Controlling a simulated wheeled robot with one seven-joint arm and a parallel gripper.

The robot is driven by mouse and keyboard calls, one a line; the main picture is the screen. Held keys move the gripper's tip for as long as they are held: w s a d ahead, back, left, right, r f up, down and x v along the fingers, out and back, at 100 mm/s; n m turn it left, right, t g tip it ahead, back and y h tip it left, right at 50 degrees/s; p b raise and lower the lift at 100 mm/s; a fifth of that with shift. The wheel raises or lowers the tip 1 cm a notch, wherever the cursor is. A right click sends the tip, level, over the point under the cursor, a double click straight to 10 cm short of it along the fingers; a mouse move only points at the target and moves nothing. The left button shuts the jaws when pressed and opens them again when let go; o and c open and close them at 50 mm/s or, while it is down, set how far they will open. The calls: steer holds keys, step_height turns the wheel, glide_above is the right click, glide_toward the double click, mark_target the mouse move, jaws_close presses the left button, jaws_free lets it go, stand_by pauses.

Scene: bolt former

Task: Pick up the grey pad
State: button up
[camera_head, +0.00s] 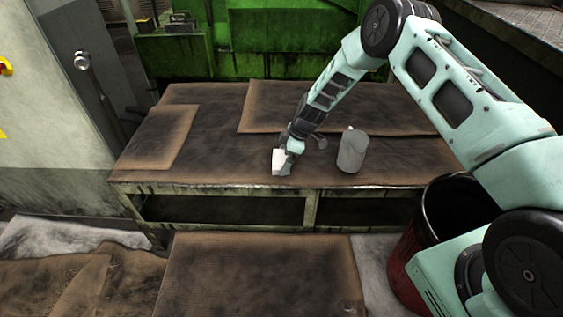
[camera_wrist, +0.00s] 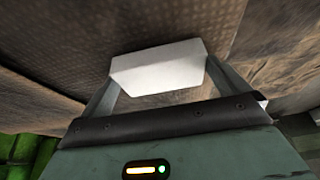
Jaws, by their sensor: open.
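The grey pad, a pale, almost white block (camera_head: 279,162), is near the front edge of the workbench. In the wrist view the pad (camera_wrist: 158,66) lies across the span between the fingertips. My gripper (camera_head: 287,158) points down at the bench, right at the pad, and partly hides it in the head view. In the wrist view my gripper (camera_wrist: 160,83) is open, with one finger near each end of the pad. I cannot tell whether the fingers touch it.
A grey cylindrical container (camera_head: 351,152) stands on the bench to the right of my gripper. A small dark grey item (camera_head: 319,142) lies between them. Brown mats (camera_head: 160,136) cover the bench. A red bin (camera_head: 404,262) stands at the front right. A green machine (camera_head: 265,45) is behind.

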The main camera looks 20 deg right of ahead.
mark_target(285, 159)
steer(key=c, duration=0.7)
steer(key=shift+o, duration=0.2)
step_height(285, 159, up, 10)
steer(key=shift+p, duration=0.35)
